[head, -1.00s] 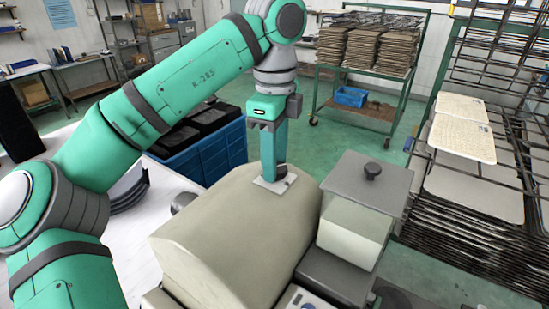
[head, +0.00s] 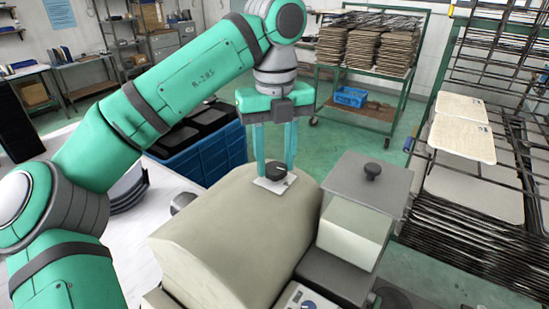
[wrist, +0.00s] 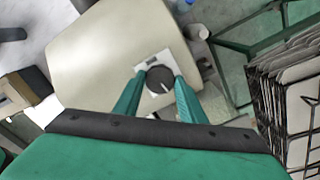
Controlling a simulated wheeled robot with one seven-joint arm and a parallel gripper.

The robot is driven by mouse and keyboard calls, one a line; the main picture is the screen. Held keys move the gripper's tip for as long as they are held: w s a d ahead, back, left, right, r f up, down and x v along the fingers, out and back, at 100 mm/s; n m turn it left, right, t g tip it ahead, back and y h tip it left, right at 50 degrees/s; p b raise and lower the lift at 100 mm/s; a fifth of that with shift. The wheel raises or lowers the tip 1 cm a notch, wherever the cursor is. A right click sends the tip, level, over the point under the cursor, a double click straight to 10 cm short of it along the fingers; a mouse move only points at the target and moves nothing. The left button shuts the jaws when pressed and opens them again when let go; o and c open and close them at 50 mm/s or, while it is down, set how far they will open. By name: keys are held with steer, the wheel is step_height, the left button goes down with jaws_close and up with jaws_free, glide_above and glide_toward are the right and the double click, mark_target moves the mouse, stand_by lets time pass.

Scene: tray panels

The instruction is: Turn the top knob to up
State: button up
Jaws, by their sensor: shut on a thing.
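The top knob (head: 276,170) is a dark round knob on a white square plate (head: 270,187) on top of the beige machine cover (head: 215,240). In the wrist view the knob (wrist: 160,79) shows a light pointer line running toward its lower right edge. My gripper (head: 274,172) points straight down at the knob, one green finger on each side. In the wrist view my gripper (wrist: 160,82) is shut on the knob, with the fingertips at its left and right sides. The fingers cover part of the plate.
A rack with trays (head: 470,180) stands at the right. Open floor lies behind.

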mark_target(275, 167)
steer(key=shift+s+d+m, duration=0.1)
steer(key=shift+m, duration=0.5)
steer(key=o, duration=1.1)
steer(key=shift+c, duration=0.2)
step_height(275, 167, up, 11)
steer(key=shift+f, duration=0.15)
